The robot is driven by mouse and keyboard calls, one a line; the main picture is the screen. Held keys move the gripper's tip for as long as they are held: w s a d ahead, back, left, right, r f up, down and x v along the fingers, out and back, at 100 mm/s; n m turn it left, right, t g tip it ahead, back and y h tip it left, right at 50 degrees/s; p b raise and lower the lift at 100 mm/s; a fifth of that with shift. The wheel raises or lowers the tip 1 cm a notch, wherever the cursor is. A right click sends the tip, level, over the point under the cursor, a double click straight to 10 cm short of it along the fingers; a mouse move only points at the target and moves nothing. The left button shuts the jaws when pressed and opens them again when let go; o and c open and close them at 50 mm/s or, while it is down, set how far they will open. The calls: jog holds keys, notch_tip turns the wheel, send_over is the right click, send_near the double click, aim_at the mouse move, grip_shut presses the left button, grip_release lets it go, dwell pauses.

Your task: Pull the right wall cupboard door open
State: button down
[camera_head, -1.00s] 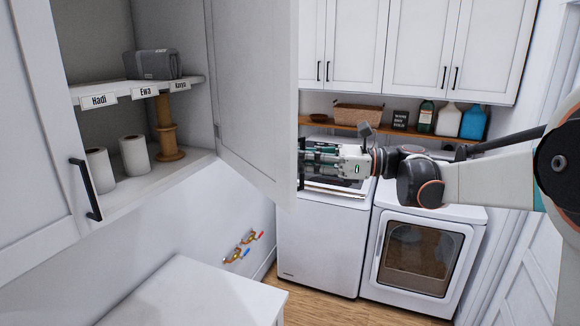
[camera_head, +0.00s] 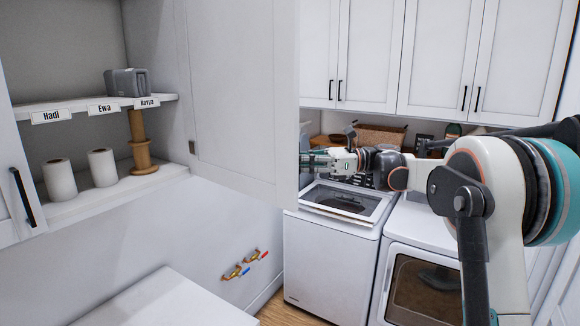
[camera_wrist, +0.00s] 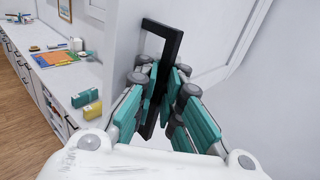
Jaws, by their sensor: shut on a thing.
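The right wall cupboard door (camera_head: 240,95) is a white panel standing swung out from the cupboard, wide open. The cupboard's shelves (camera_head: 85,108) show to its left. In the wrist view a black bar handle (camera_wrist: 174,42) stands upright on the white door (camera_wrist: 215,45). My gripper (camera_wrist: 157,95) has its teal-padded fingers shut around this handle. In the head view my gripper (camera_head: 322,161) is at the door's free edge, and the handle is hidden behind the door.
The shelves hold a grey folded item (camera_head: 127,83), paper rolls (camera_head: 102,167) and a wooden spool (camera_head: 141,145). A washer (camera_head: 325,255) and dryer (camera_head: 420,285) stand below. The left door (camera_head: 15,190) is partly in view. A white surface (camera_head: 165,300) is at the bottom.

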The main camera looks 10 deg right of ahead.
jog(key=shift+w+d+f, duration=0.1)
jog(key=shift+w+d, duration=0.05)
jog(key=shift+d, duration=0.1)
jog(key=c, duration=1.8)
grip_release()
jog(key=shift+o, duration=0.4)
jog(key=shift+d, duration=0.15)
jog(key=d, duration=1.1)
jog(key=shift+s+d, duration=0.35)
jog(key=shift+d, duration=0.05)
